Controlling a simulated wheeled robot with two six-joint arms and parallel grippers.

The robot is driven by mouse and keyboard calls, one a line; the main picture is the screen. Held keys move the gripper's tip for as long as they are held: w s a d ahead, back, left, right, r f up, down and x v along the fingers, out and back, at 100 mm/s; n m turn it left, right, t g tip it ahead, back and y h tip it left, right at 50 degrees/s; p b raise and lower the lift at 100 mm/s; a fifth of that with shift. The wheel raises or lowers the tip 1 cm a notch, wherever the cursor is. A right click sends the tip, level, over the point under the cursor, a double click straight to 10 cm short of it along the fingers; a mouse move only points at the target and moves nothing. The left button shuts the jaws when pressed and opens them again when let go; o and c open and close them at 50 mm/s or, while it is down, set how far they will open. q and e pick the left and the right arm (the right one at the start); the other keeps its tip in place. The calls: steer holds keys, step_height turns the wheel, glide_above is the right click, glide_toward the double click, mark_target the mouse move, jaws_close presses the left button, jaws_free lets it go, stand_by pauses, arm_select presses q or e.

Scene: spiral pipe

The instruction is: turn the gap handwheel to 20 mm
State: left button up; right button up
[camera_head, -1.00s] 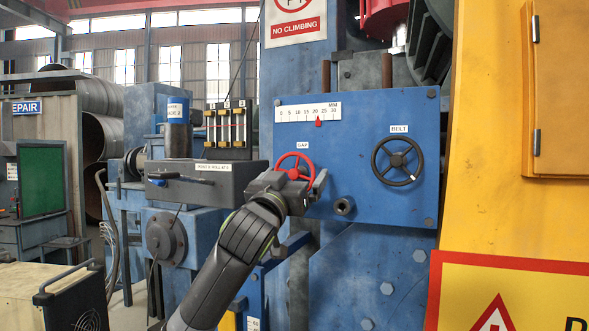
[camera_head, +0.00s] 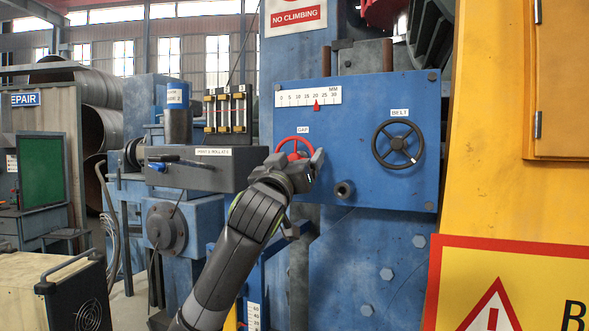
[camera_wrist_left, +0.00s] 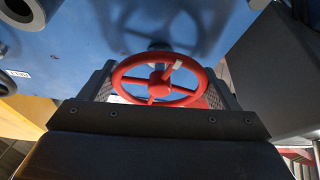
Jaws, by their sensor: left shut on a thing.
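The red gap handwheel (camera_head: 292,142) is on the blue panel, below the GAP label (camera_head: 303,129). In the wrist view the handwheel (camera_wrist_left: 157,78) sits between my fingers, with a pale mark at the upper right of its rim. My left gripper (camera_head: 302,160) is shut on the handwheel and hides its lower part in the head view. Above it, a white millimetre scale (camera_head: 307,96) runs from 0 to 30. Its red pointer (camera_head: 317,106) stands at about the 20 mark; a small offset is too fine to tell. My right gripper is not in view.
A black belt handwheel (camera_head: 397,144) is to the right on the same panel (camera_head: 360,115). A bolt-like stub (camera_head: 344,189) sticks out below. A grey box (camera_head: 205,168) is close to the left of my gripper. A yellow cabinet (camera_head: 500,190) stands at the right.

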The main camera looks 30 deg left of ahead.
arm_select(q)
steer(key=shift+n+y, duration=0.3)
steer(key=shift+n, duration=0.4)
steer(key=o, duration=0.9)
steer(key=b+v, duration=0.6)
steer(key=v, duration=1.1)
steer(key=shift+s+d, duration=0.1)
steer(key=shift+s, duration=0.15)
